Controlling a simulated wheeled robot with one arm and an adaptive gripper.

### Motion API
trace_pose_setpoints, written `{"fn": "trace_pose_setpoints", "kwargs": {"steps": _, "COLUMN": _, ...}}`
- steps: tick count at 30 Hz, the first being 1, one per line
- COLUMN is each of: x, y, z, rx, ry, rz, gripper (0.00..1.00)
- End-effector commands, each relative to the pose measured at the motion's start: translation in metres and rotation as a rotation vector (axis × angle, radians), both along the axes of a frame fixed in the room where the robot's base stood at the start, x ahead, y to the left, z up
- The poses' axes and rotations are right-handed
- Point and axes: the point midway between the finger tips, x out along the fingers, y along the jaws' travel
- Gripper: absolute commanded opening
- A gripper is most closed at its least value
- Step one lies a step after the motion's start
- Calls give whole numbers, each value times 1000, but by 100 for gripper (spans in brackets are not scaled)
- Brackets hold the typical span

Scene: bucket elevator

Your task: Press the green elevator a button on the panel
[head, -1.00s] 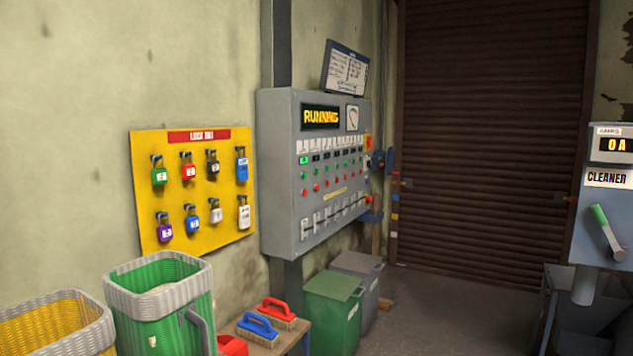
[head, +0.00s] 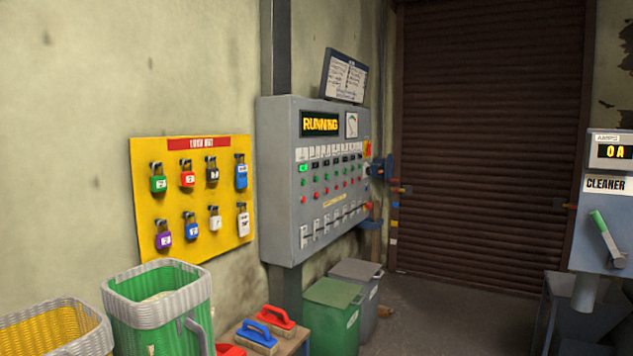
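The grey control panel (head: 285,180) hangs on the wall left of the shutter, seen at an angle. Its display (head: 321,123) reads "RUNNING" in yellow letters. Below the display run white labels, a row with a bright green lit spot (head: 303,168) at its left end, a row of green buttons (head: 303,182) and a row of red buttons (head: 303,200). The labels are too small to read, so I cannot tell which green button is elevator A's. My gripper is not in view.
A yellow lockout board (head: 205,210) with several padlocks hangs left of the panel. Woven bins (head: 160,310), brushes (head: 277,320) on a low table and lidded bins (head: 335,302) stand below. A cleaner unit (head: 605,225) stands at right. Floor before the brown shutter (head: 490,140) is clear.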

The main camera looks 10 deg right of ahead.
Motion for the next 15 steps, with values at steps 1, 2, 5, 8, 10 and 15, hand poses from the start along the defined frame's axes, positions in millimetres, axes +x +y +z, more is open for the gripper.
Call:
{"fn": "trace_pose_setpoints", "kwargs": {"steps": 1, "x": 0, "y": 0, "z": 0, "rx": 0, "ry": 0, "rz": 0, "gripper": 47}}
{"fn": "trace_pose_setpoints", "kwargs": {"steps": 2, "x": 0, "y": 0, "z": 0, "rx": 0, "ry": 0, "rz": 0, "gripper": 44}}
{"fn": "trace_pose_setpoints", "kwargs": {"steps": 5, "x": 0, "y": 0, "z": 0, "rx": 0, "ry": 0, "rz": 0, "gripper": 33}}
{"fn": "trace_pose_setpoints", "kwargs": {"steps": 8, "x": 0, "y": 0, "z": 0, "rx": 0, "ry": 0, "rz": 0, "gripper": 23}}
{"fn": "trace_pose_setpoints", "kwargs": {"steps": 10, "x": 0, "y": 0, "z": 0, "rx": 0, "ry": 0, "rz": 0, "gripper": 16}}
{"fn": "trace_pose_setpoints", "kwargs": {"steps": 15, "x": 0, "y": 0, "z": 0, "rx": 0, "ry": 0, "rz": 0, "gripper": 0}}
